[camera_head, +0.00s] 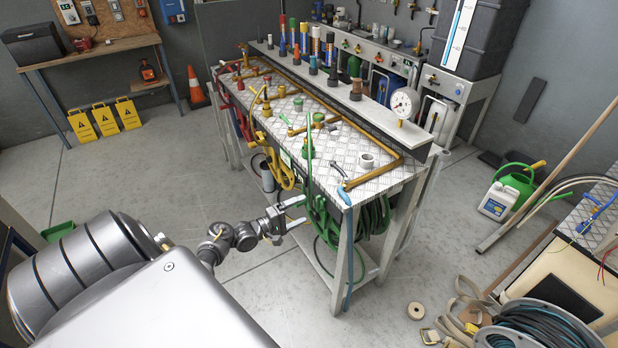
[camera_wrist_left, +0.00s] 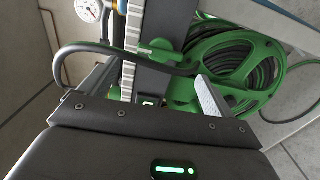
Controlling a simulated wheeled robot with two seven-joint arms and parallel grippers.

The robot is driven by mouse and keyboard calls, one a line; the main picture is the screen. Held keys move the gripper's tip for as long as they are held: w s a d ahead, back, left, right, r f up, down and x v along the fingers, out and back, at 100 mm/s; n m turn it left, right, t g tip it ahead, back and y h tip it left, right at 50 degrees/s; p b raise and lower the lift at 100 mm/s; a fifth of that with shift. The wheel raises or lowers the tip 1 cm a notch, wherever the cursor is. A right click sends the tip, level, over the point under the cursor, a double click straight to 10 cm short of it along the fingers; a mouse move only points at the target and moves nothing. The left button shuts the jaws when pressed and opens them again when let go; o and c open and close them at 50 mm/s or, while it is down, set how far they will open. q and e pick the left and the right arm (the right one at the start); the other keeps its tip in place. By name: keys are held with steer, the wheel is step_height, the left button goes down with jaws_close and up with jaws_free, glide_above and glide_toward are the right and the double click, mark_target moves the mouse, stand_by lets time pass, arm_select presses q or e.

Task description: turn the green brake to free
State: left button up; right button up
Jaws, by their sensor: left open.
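The green hose reel (camera_head: 318,209) hangs at the near right end of the bench frame, with dark green hose coiled on it. It also shows in the left wrist view (camera_wrist_left: 250,50), with a green bracket (camera_wrist_left: 181,92) at its left side. My right gripper is not in view.
The metal-topped bench (camera_head: 345,170) carries pipes and valves, with a yellow reel (camera_head: 281,170) further along its front. A blue hose (camera_head: 350,250) hangs down the near bench leg. A pressure gauge (camera_head: 405,103) stands at the back.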

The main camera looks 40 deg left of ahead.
arm_select(q)
steer(key=v, duration=0.4)
steer(key=shift+s+a, duration=0.1)
steer(key=shift+s, duration=0.3)
step_height(320, 180, down, 10)
steer(key=a+m+g+y, duration=0.2)
steer(key=m+g+y, duration=0.1)
steer(key=m, duration=0.3)
steer(key=s+d+f+m+g+y, duration=0.1)
steer(key=s+d+f+m+g, duration=0.2)
steer(key=s+f, duration=0.45)
steer(key=s+d+f+m+g+y, duration=0.1)
steer(key=s+d+f+m+g, duration=0.2)
steer(key=f, duration=0.7)
steer(key=s+d+f+m+g, duration=0.1)
steer(key=s+d+f, duration=0.3)
steer(key=s, duration=0.6)
steer(key=s+d+f+m+g+b, duration=0.1)
steer(key=s+d+f+m+g, duration=0.1)
steer(key=s+d+f, duration=0.3)
steer(key=s+d+f+m+g+b, duration=0.1)
steer(key=s+d+f+g, duration=0.3)
steer(key=s+d, duration=0.5)
steer(key=s+f+m, duration=0.1)
steer(key=s, duration=0.6)
